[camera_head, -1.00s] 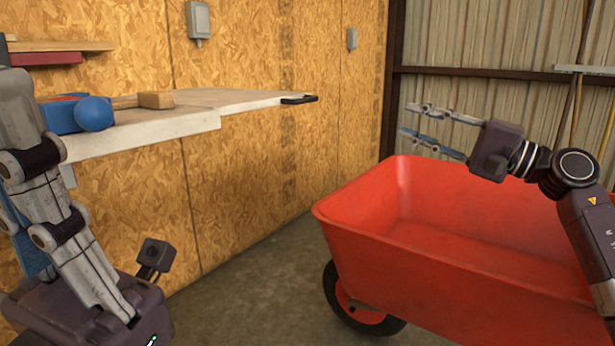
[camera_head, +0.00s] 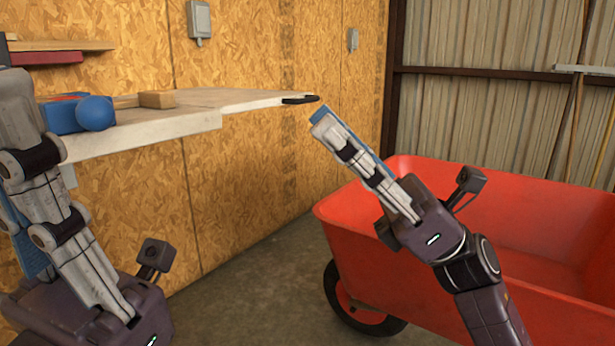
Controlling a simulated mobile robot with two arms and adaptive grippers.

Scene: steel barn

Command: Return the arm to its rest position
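My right gripper (camera_head: 322,118) is in front of the near-left part of the red wheelbarrow. Its fingers point up and left toward the workbench's right end and are clear of it in the picture. I see it side-on: one finger covers most of the other, so the gap is hidden. Nothing shows at its tips. My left gripper (camera_head: 12,85) stands at the left edge, fingers pointing up, in front of the workbench's left end. It is also side-on, and its opening cannot be made out.
The red wheelbarrow (camera_head: 345,215) fills the lower right; its tub looks empty. The pale workbench (camera_head: 235,100) runs along the wood-panel wall with a blue ball-shaped thing (camera_head: 95,113) and a wooden block (camera_head: 156,99) on it. Bare floor (camera_head: 255,285) lies between bench and wheelbarrow.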

